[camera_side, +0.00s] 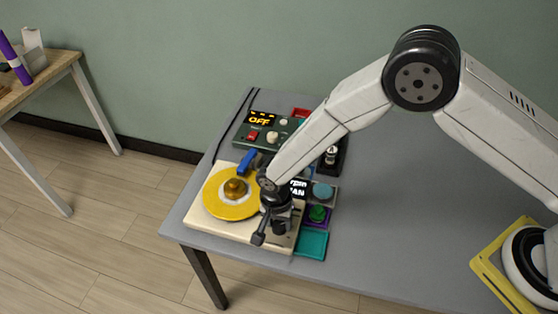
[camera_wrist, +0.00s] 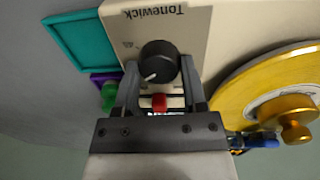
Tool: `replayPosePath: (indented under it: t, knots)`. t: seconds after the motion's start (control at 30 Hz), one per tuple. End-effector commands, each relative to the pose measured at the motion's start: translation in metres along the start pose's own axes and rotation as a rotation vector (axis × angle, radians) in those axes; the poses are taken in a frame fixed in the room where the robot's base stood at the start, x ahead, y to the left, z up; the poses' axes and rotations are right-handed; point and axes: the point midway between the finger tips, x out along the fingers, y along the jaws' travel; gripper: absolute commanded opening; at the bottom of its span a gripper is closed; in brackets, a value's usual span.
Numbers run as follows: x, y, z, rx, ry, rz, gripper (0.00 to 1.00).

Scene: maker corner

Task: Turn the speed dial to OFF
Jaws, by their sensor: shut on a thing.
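The speed dial (camera_wrist: 158,60) is a round black knob with a white pointer line, on the cream Tonewick player (camera_wrist: 116,14). In the wrist view the line points to the lower left. My gripper (camera_wrist: 158,72) is shut on the dial, with one finger on each side of it. In the side view my gripper (camera_side: 270,233) reaches down at the front right of the player (camera_side: 205,222) and largely hides the dial. The marks around the dial are too small to read.
A yellow disc (camera_side: 222,207) with a gold centre knob lies left of my gripper. A red button (camera_wrist: 159,103) sits close by the dial. A teal tray (camera_side: 312,244) and purple tray are at the right. A green box (camera_side: 285,126) showing OFF stands behind.

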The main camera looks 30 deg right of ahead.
Motion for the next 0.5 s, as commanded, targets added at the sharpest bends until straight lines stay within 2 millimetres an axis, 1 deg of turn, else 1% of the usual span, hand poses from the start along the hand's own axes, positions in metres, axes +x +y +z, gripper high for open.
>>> replayPosePath:
  t: [0.27, 0.5]
  knots:
    - [-0.0003, -0.0003, 0.0005, -0.178, 0.012, 0.001, 0.00]
    - [-0.0003, -0.0005, 0.0010, -0.396, 0.026, 0.001, 0.00]
